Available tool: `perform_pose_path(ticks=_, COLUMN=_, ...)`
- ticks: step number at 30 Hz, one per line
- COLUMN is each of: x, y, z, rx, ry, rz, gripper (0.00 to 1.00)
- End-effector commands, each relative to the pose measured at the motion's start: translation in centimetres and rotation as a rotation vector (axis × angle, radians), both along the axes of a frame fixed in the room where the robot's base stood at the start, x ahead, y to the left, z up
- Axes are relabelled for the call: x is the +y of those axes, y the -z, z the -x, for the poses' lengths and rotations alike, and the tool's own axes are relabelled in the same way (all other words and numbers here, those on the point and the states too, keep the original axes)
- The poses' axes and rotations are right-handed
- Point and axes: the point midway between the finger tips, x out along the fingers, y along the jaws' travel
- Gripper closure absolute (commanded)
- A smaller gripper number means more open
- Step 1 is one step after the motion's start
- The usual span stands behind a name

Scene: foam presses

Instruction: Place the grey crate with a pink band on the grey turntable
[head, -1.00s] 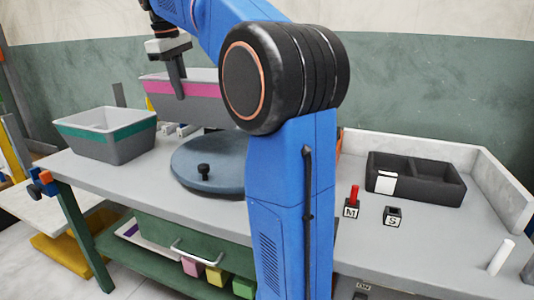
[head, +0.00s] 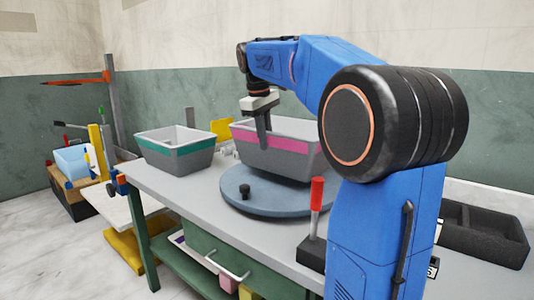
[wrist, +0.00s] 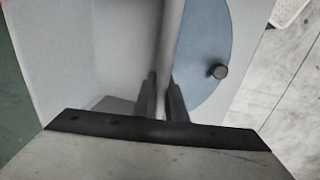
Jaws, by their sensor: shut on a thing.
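The grey crate with a pink band (head: 290,143) hangs or stands over the rear part of the turntable in the head view; I cannot tell whether its base touches it. The turntable (head: 262,203) is a round blue-grey disc with a black knob on its near side; it also shows in the wrist view (wrist: 205,45). My gripper (head: 264,138) is shut on the crate's near wall at its left end. In the wrist view the fingers (wrist: 160,92) straddle the crate wall (wrist: 170,35). My arm hides the crate's right end.
A grey crate with a teal band (head: 178,158) stands on the table left of the turntable. A red-handled lever (head: 316,195) stands near the front edge. A black divided tray (head: 485,235) is at the right. Coloured blocks sit on the shelf below.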

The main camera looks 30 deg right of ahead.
Motion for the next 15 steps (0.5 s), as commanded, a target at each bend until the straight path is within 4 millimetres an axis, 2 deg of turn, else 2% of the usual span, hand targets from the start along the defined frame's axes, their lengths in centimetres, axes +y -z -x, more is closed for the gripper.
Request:
perform_pose_path(ticks=9, x=0.0, y=3.6, z=0.0, rx=0.001, ry=0.000, rz=-0.001, gripper=1.00)
perform_pose_path(ticks=15, x=0.0, y=4.0, z=0.0, rx=0.000, ry=0.000, rz=0.000, gripper=1.00)
